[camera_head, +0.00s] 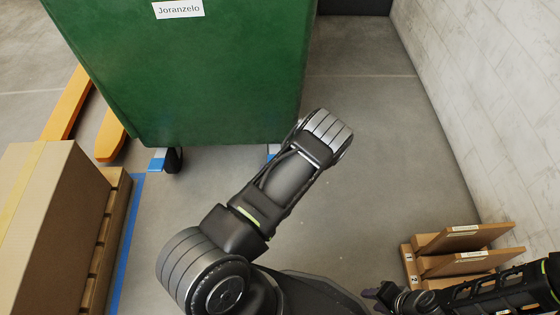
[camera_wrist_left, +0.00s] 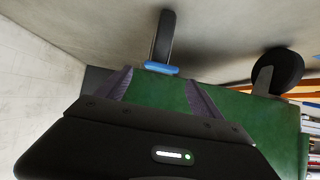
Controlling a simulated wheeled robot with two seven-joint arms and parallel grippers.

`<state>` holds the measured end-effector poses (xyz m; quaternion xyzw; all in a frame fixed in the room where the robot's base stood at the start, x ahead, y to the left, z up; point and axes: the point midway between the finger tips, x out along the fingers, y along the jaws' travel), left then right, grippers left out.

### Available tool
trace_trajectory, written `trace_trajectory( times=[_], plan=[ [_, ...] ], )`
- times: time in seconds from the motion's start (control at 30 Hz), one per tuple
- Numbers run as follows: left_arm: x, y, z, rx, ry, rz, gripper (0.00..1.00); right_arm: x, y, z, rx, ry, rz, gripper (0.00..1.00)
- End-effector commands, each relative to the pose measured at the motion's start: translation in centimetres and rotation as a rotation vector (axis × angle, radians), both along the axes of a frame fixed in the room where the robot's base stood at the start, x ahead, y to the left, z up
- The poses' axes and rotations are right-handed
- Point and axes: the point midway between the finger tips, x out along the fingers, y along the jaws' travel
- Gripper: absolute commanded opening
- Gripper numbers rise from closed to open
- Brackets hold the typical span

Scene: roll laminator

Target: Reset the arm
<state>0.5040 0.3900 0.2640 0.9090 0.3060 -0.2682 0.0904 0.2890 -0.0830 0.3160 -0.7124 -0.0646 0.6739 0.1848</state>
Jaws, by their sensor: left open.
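My left arm (camera_head: 285,185) reaches up through the middle of the head view, its wrist end just in front of the green bin (camera_head: 200,75). That arm hides its own gripper there. In the left wrist view my left gripper (camera_wrist_left: 160,78) shows two dark fingers apart with nothing between them. Behind them is the green bin (camera_wrist_left: 260,125), seen upside down with its casters. My right gripper (camera_head: 374,294) is low at the right of the head view, small and dark, left of the wooden shelf pieces. Its jaw opening is too small to read.
A cardboard box (camera_head: 45,225) on a wooden pallet (camera_head: 112,220) stands at the left, beside a blue floor line (camera_head: 128,240). Yellow forks (camera_head: 68,105) lie behind it. Numbered wooden shelves (camera_head: 455,250) stand by the white wall (camera_head: 490,100). The floor (camera_head: 400,165) between bin and wall is clear.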

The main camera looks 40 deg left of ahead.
Motion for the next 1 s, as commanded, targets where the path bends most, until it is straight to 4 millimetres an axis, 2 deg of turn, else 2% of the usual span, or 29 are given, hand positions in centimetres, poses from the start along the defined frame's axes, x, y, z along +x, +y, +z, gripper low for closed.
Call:
trace_trajectory(
  times=[0.3, 0.37, 0.47, 0.57, 0.67, 0.7, 0.8, 0.9, 1.0],
  plan=[
    [-0.3, -0.2, -0.2, -0.008, 0.011, 0.002, 0.76, 0.0, 0.0, 0.0, 0.0, 0.0, 0.0, 0.36],
    [-0.8, -0.5, -0.5, -0.023, 0.033, 0.004, 0.76, 0.0, 0.0, 0.0, 0.0, 0.0, 0.0, 0.36],
    [-2.7, -2.2, -1.6, -0.083, 0.108, 0.006, 0.76, 0.0, 0.0, 0.0, 0.0, -0.001, 0.0, 0.36],
    [-5.6, -5.8, -3.0, -0.187, 0.231, -0.013, 0.76, 0.0, 0.0, 0.0, 0.0, -0.001, 0.0, 0.36],
    [-9.2, -11.3, -3.5, -0.323, 0.376, -0.075, 0.76, 0.0, 0.0, 0.0, 0.0, -0.001, 0.0, 0.36],
    [-10.6, -13.6, -3.3, -0.378, 0.431, -0.111, 0.76, 0.0, 0.0, 0.0, 0.0, -0.001, 0.0, 0.36],
    [-13.7, -19.2, -1.9, -0.494, 0.545, -0.224, 0.76, 0.0, 0.0, 0.0, 0.0, -0.001, -0.001, 0.36],
    [-16.2, -23.6, 0.0, -0.578, 0.628, -0.339, 0.76, 0.0, 0.0, 0.0, 0.0, -0.001, -0.001, 0.36],
    [-18.5, -27.1, 2.3, -0.641, 0.694, -0.457, 0.76, 0.0, 0.0, 0.0, 0.0, -0.001, -0.001, 0.36]
  ],
)
